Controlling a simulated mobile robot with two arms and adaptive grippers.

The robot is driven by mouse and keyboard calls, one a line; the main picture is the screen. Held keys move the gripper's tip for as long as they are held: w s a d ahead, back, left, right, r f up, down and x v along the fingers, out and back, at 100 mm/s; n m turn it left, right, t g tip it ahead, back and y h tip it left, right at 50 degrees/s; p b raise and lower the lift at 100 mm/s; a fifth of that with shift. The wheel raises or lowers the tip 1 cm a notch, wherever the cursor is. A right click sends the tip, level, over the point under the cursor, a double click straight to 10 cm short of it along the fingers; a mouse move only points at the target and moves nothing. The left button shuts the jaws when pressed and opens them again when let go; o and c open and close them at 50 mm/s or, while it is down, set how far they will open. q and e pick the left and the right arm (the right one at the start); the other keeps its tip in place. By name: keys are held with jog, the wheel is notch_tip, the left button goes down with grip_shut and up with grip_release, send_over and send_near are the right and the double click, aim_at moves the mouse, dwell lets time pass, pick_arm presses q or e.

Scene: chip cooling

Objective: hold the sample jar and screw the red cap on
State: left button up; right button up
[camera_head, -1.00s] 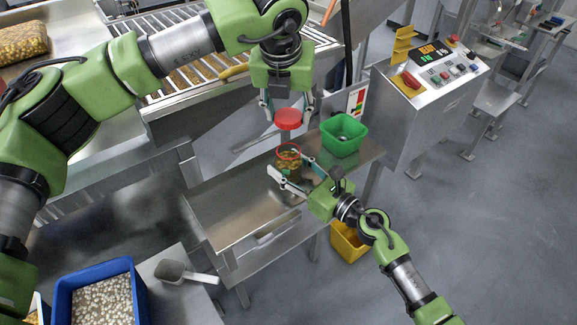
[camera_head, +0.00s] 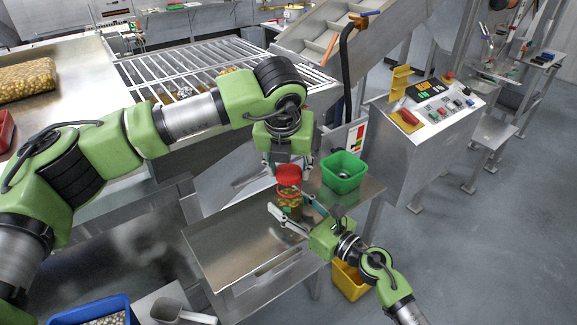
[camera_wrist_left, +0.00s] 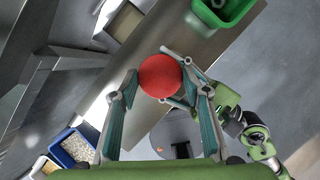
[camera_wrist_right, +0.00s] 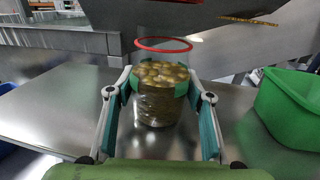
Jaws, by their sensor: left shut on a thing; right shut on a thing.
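The round red cap (camera_head: 289,174) is held in my left gripper (camera_head: 288,167), which points down above the jar. The cap's top shows between the fingers in the left wrist view (camera_wrist_left: 160,76). The clear sample jar (camera_head: 289,198), with green-brown contents, stands upright below it. My right gripper (camera_head: 287,205) is shut around the jar's sides. In the right wrist view the jar (camera_wrist_right: 158,100) sits between the fingers, its red-ringed mouth uncovered. The cap appears just above this mouth, roughly in line; the exact gap is hard to tell.
A green bin (camera_head: 343,172) stands close right of the jar on the steel table (camera_head: 225,248). A yellow bin (camera_head: 350,279) is below the table edge. A control panel (camera_head: 432,110) stands to the right. A scoop (camera_head: 180,313) and blue crate (camera_head: 98,309) are at lower left.

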aim_at(283, 171)
pick_arm(q)
jog(key=shift+f, duration=0.1)
jog(key=shift+f, duration=0.8)
jog(key=shift+f, duration=0.55)
jog(key=m, duration=0.1)
jog(key=m+h, duration=0.1)
jog(key=m, duration=0.1)
jog(key=shift+a+f+m, duration=0.1)
jog(key=shift+a+m, duration=0.1)
jog(key=shift+m, duration=0.1)
jog(key=m+h, duration=0.1)
jog(key=m, duration=0.1)
jog(key=m+g, duration=0.1)
jog(key=m, duration=0.2)
jog(key=shift+w+a+g+h, duration=0.15)
jog(key=shift+g+h, duration=0.15)
jog(key=shift+h, duration=0.1)
jog(key=m, duration=0.2)
jog(key=m+g, duration=0.1)
jog(key=shift+w+m+h, duration=0.2)
jog(key=shift+m+h, duration=0.2)
jog(key=m+g, duration=0.1)
jog(key=m, duration=0.2)
jog(key=shift+w+m+g, duration=0.1)
jog(key=shift+m+g, duration=0.3)
